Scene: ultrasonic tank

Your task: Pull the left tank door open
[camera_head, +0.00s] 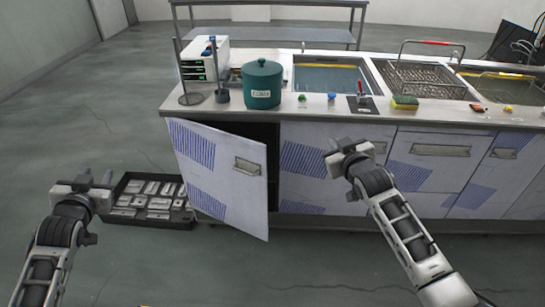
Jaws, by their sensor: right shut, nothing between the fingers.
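The left tank door (215,172) is a white panel with blue striped patches, at the left end of the tank cabinet (306,160). It stands partly open, its right edge swung out toward me, with a dark gap behind it. Its handle (247,166) is near the upper right corner and nothing holds it. My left gripper (97,176) is open and empty, left of the door and well apart from it. My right gripper (345,150) is shut and empty, in front of the closed panels right of the gap. I cannot tell whether it touches them.
A black tray (148,222) of metal parts lies on the floor, between my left gripper and the door. On the counter are a green canister (262,84), a white device (204,58), a sponge (404,103) and a wire basket (425,78). The floor at left is clear.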

